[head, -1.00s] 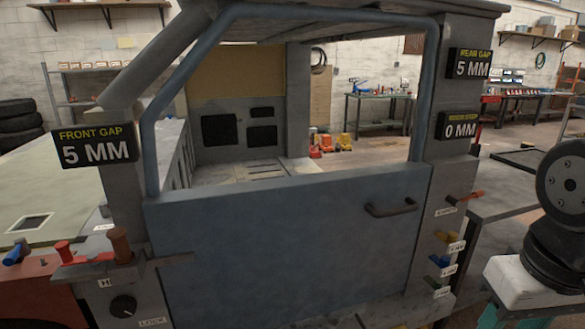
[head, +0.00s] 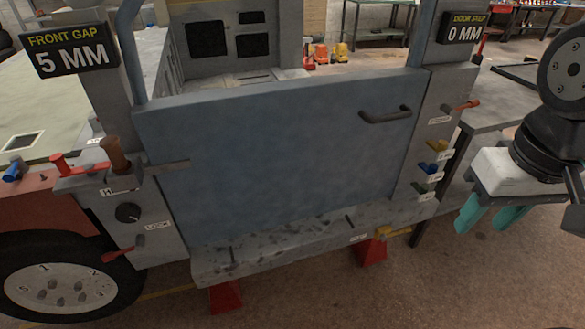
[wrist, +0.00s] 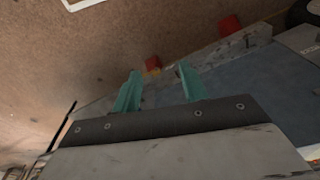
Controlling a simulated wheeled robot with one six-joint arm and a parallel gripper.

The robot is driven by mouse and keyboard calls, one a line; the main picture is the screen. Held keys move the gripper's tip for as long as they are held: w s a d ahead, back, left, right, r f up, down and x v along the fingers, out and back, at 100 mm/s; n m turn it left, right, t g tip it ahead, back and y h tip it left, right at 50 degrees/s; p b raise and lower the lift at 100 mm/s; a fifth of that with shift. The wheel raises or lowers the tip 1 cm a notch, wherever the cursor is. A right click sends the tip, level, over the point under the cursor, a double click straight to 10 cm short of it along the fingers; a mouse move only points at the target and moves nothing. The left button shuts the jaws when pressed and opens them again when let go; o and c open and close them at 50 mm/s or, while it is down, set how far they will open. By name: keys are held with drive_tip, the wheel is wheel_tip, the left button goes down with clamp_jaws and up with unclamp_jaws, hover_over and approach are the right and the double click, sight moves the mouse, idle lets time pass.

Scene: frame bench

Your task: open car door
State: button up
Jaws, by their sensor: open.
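The blue-grey car door (head: 270,165) fills the middle of the head view and sits in its grey frame. Its dark bar handle (head: 386,115) is at the upper right of the panel. My gripper (head: 490,217) is at the right edge of the head view, to the right of the door and apart from the handle. Its two teal fingers point down and are spread, with nothing between them. In the wrist view my gripper (wrist: 158,88) shows both teal fingers apart, with part of the door (wrist: 240,92) beyond on the right. The handle cannot be made out there.
Signs read front gap 5 mm (head: 70,50) and door step 0 mm (head: 463,29). Coloured tabs, including a blue one (head: 429,167), stick out of the right post. A sill (head: 300,240) on red stands (head: 370,251) runs below the door. A wheel (head: 62,285) is at lower left.

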drive_tip(key=shift+c, duration=0.5)
drive_tip(key=w+d+f+g+h, duration=0.1)
drive_tip(key=w+d+f, duration=0.5)
drive_tip(key=w+f, duration=0.25)
drive_tip(key=n+t+y, duration=0.6)
drive_tip(key=n+t, duration=0.9)
drive_tip(key=n, duration=0.6)
approach(391, 119)
drive_tip(key=r+x, duration=0.1)
drive_tip(key=x, duration=0.8)
drive_tip(key=f+x, duration=0.1)
drive_tip(key=x, duration=0.1)
drive_tip(key=shift+a, duration=0.1)
